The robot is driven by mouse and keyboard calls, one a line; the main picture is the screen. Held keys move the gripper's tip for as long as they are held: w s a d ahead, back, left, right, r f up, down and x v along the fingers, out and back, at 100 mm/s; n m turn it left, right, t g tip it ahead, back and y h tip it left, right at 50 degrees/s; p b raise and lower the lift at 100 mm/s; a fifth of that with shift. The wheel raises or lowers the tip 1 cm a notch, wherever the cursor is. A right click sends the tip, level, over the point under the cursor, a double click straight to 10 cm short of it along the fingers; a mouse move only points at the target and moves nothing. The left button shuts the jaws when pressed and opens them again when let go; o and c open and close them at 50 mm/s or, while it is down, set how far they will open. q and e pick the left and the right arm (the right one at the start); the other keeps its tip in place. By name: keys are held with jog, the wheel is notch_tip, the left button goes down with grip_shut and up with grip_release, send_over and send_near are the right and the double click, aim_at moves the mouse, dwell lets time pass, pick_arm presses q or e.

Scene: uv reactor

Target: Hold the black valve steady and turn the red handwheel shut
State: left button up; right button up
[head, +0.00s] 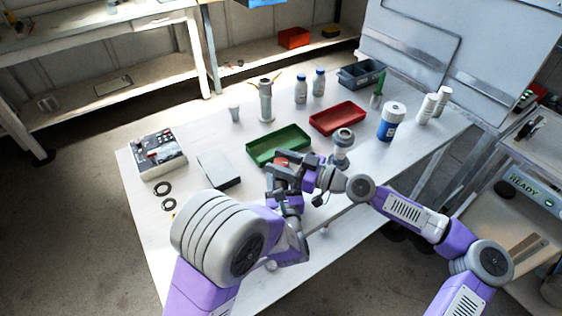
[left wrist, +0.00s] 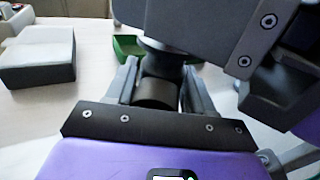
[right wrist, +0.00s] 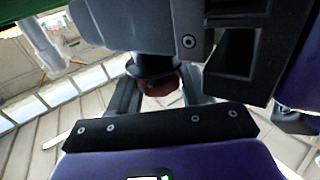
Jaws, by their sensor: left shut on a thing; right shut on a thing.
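The red handwheel (right wrist: 160,86) shows between the fingers of my right gripper (right wrist: 157,92) in the right wrist view, partly hidden by dark gripper parts. A small red piece of it also shows in the head view (head: 281,161). My right gripper is shut on it. The black valve (left wrist: 157,93) shows as a dark cylinder between the fingers of my left gripper (left wrist: 156,88) in the left wrist view, and that gripper is shut on it. In the head view both grippers are close together, the right above the left, and they hide most of the valve.
A green tray (head: 262,155) lies just behind the grippers. A grey-white block (head: 218,169) and a control box (head: 158,154) stand to the left. A red tray (head: 338,118), a small round-topped fixture (head: 343,140) and a blue-labelled jar (head: 392,122) stand to the right.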

jog(key=shift+m+t+h, duration=0.5)
jog(key=shift+m+t, duration=0.3)
jog(key=shift+t, duration=0.1)
jog(key=o, duration=1)
jog(key=shift+c, duration=0.2)
jog(key=shift+d, duration=0.1)
jog(key=v, duration=1.2)
jog(key=shift+s, duration=0.1)
